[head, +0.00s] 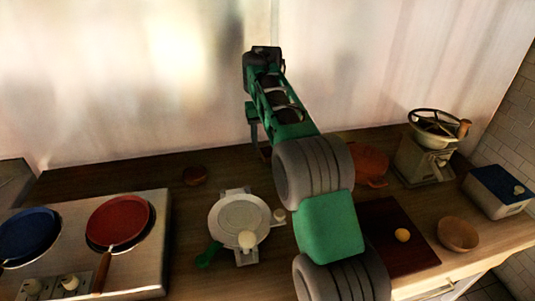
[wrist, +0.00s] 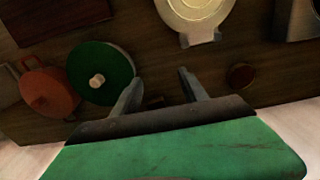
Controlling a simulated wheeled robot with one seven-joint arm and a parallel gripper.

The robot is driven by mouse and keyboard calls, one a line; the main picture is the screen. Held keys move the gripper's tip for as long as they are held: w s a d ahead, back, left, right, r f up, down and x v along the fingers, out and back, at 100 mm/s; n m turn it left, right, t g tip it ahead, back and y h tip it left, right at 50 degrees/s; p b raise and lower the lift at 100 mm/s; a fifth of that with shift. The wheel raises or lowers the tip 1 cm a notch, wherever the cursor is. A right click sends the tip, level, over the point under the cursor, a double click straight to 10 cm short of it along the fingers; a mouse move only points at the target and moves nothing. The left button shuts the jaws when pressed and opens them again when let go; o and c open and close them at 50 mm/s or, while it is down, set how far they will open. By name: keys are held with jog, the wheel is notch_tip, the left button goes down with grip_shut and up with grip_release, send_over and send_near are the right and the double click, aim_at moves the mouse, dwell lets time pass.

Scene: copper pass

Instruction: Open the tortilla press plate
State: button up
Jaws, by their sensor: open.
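I cannot tell whether the knob belongs to the plate. Part of the press (wrist: 195,12) shows at the top of the wrist view, cut off by the edge. My gripper (wrist: 160,77) is open and empty, its fingers apart from the press and pointing toward the counter behind it. In the head view the fingers are not clear.
A hob (head: 152,255) with a blue pan and a red pan (head: 118,220) is left of the press. A small brown bowl (head: 194,175) stands behind. An orange pot (wrist: 48,92) and a green lid (wrist: 100,58) lie near my gripper. A grinder (head: 424,160) stands at right.

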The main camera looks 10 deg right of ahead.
jog(key=shift+d+f, duration=0.2)
jog(key=shift+f, duration=0.35)
jog(key=shift+c, duration=0.4)
grip_shut()
dwell(0.4)
jog(key=c, duration=1)
grip_release()
jog(key=o, duration=1.1)
